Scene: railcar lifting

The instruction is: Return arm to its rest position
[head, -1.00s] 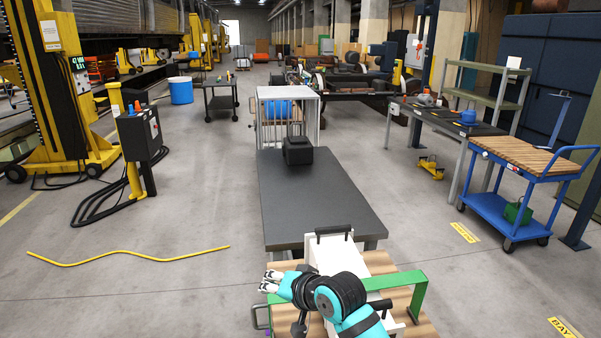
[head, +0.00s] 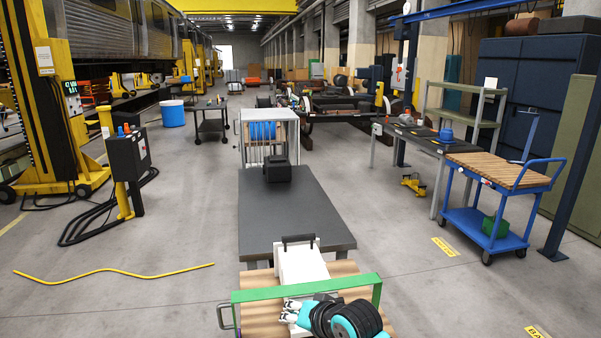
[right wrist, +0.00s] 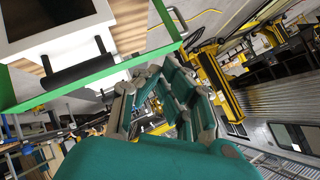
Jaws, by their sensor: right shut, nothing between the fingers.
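My right gripper (head: 290,311) shows at the bottom of the head view, shut and empty, with its pale fingers pointing left. It is in front of a white box with a black handle (head: 301,264), over a wooden top (head: 258,310) with a green rail (head: 262,295). My teal and black right arm is folded at the lower right of that view. In the right wrist view the teal and grey gripper parts (right wrist: 168,100) fill the middle, and the green rail (right wrist: 75,83) and white box (right wrist: 90,22) are at upper left. My left gripper is not in view.
A dark grey table (head: 290,215) stands straight ahead with a black case (head: 277,170) on it. A blue trolley (head: 487,221) is at the right, and a yellow lifting column (head: 62,110) at the left.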

